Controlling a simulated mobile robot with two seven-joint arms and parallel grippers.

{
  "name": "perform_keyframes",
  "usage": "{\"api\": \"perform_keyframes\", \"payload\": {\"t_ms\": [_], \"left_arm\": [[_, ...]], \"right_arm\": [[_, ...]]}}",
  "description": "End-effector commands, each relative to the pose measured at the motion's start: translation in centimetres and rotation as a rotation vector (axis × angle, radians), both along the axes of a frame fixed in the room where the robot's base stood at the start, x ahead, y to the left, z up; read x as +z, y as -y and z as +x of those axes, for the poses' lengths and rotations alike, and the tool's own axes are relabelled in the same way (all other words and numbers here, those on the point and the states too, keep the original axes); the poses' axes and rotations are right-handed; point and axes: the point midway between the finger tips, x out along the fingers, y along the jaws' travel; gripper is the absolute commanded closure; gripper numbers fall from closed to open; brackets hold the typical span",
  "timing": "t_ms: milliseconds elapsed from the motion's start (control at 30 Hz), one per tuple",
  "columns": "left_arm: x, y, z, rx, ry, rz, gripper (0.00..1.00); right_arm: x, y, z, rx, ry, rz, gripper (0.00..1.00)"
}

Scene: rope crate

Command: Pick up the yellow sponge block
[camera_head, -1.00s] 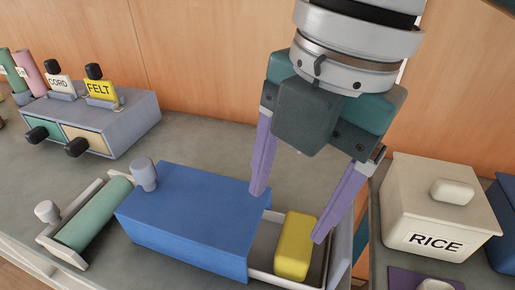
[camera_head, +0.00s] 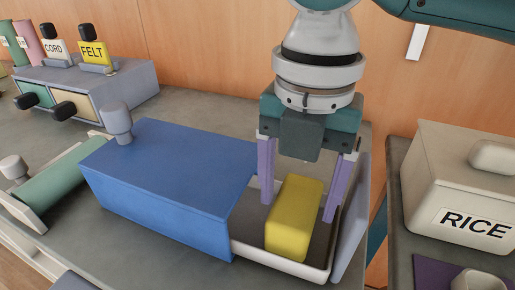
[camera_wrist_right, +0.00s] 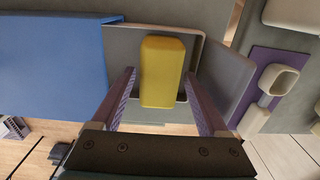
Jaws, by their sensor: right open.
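The yellow sponge block (camera_head: 294,218) stands in the open tray (camera_head: 282,265) that sticks out from the right end of the blue box (camera_head: 165,185). My right gripper (camera_head: 298,212) is open, with one purple finger on each side of the block in the head view. In the right wrist view the block (camera_wrist_right: 162,70) lies between and beyond the open fingers (camera_wrist_right: 160,90), with gaps on both sides. My left gripper is not in view.
A grey panel (camera_head: 350,218) stands at the tray's right end, close to my right finger. The RICE container (camera_head: 455,185) is on a separate counter to the right, past a gap. A green roller (camera_head: 62,182) lies left of the blue box.

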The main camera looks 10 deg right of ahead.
Motion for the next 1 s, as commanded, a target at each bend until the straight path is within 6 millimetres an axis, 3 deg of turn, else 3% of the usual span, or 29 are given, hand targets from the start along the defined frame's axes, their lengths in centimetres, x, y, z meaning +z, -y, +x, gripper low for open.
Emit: {"api": "perform_keyframes", "payload": {"t_ms": [133,400,1000], "left_arm": [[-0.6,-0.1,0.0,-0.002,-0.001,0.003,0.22],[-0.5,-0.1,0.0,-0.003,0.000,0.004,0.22],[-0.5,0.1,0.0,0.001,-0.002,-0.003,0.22]], "right_arm": [[-2.0,0.0,-0.1,0.001,0.000,0.000,0.22],[-2.2,0.0,0.0,0.002,0.001,-0.001,0.22],[-2.1,0.0,0.0,0.001,0.001,0.000,0.90]]}}
